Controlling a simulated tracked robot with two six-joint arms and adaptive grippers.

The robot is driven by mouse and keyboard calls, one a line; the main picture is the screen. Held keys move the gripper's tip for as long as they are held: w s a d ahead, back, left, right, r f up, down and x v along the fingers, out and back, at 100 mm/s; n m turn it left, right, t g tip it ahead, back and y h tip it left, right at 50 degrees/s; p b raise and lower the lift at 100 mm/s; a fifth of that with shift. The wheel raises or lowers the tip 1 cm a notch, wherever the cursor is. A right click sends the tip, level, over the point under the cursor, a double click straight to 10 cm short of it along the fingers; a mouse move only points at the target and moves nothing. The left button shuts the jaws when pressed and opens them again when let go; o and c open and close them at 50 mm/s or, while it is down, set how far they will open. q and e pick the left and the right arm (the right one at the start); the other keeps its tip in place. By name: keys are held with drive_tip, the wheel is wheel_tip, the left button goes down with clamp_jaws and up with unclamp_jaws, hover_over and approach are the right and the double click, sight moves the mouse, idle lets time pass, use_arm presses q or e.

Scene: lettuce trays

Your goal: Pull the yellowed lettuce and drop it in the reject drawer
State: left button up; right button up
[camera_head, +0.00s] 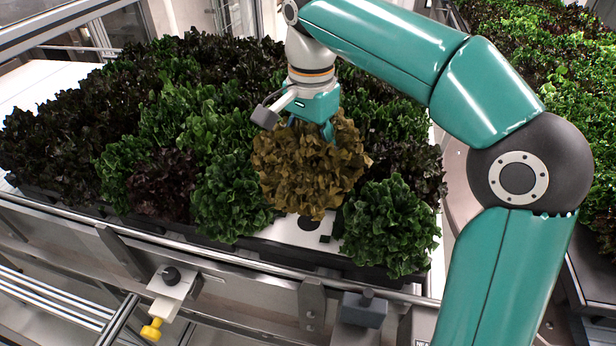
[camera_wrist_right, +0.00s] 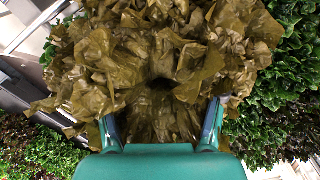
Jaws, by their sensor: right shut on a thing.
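The yellowed lettuce (camera_head: 308,170) is a brownish-yellow head at the front of the tray in the head view. It is raised over a bare white patch of the tray (camera_head: 292,232) with a dark round hole. My right gripper (camera_head: 328,128) is shut on the lettuce from above. In the right wrist view the yellowed lettuce (camera_wrist_right: 165,60) fills the upper middle, between the two fingers of my right gripper (camera_wrist_right: 163,120). The leaves hide the fingertips. My left gripper is in neither view. I cannot make out the reject drawer for certain.
Green lettuce heads stand close on both sides, one at the left (camera_head: 230,195) and one at the right (camera_head: 390,225). Dark red heads (camera_head: 60,145) fill the far left. A metal rail (camera_head: 200,250) runs along the front. Another lettuce bed (camera_head: 545,60) lies at the right.

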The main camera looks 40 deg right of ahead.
sight(310, 126)
wheel_tip(310, 126, up, 6)
drive_tip(key=shift+f+p, duration=0.1)
drive_tip(key=shift+p, duration=0.5)
